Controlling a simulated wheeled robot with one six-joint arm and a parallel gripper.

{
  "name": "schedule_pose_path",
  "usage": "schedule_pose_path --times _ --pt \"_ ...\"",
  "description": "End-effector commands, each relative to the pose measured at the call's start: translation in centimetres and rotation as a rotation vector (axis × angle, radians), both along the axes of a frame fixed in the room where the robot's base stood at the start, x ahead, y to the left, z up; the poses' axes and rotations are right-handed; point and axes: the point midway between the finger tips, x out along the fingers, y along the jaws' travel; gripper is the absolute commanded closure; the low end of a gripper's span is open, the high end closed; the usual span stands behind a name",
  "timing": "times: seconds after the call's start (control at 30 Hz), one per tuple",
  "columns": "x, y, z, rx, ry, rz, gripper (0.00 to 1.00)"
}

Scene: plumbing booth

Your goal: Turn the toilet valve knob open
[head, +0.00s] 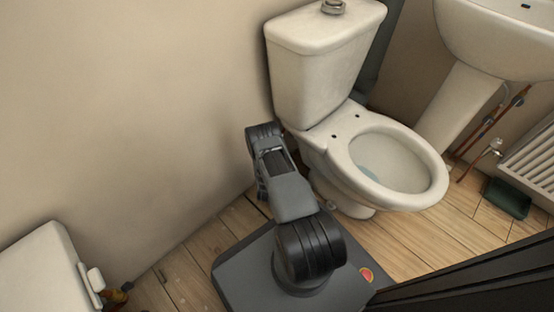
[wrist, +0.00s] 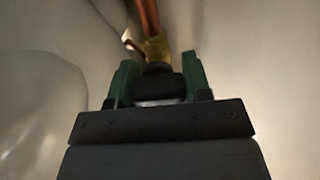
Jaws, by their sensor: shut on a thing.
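In the wrist view, the dark valve knob (wrist: 159,86) sits between the two green fingers of my gripper (wrist: 158,82). The gripper is shut on the knob. A brass valve body (wrist: 156,47) shows just beyond the knob, with a copper pipe (wrist: 149,16) running up from it. In the head view, my arm reaches to the left side of the white toilet (head: 322,75), next to the wall. The knob and my gripper's fingers are hidden there behind the arm and the toilet. I cannot tell how far the knob is turned.
The beige wall (head: 130,110) is close on the arm's left. A white sink (head: 500,38) on a pedestal, copper pipes, a radiator (head: 530,160) and a dark green tray (head: 506,198) are at the right. A white unit (head: 40,270) stands at the lower left. Wooden floor shows between.

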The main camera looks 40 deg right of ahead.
Motion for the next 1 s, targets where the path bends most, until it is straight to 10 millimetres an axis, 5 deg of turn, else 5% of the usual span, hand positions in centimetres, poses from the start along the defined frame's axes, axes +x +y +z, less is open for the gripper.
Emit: schedule_pose_path --times 0.5,0.53,0.6,0.8,1.0 --pt "0.03 0.15 -0.05 -0.085 0.103 0.001 0.79" --pt "0.03 0.15 -0.05 -0.085 0.103 0.001 0.53" --pt "0.03 0.15 -0.05 -0.085 0.103 0.001 0.47" --pt "0.04 0.11 -0.03 -0.085 0.103 0.000 0.30" --pt "0.03 0.10 -0.02 -0.085 0.101 0.000 0.30"
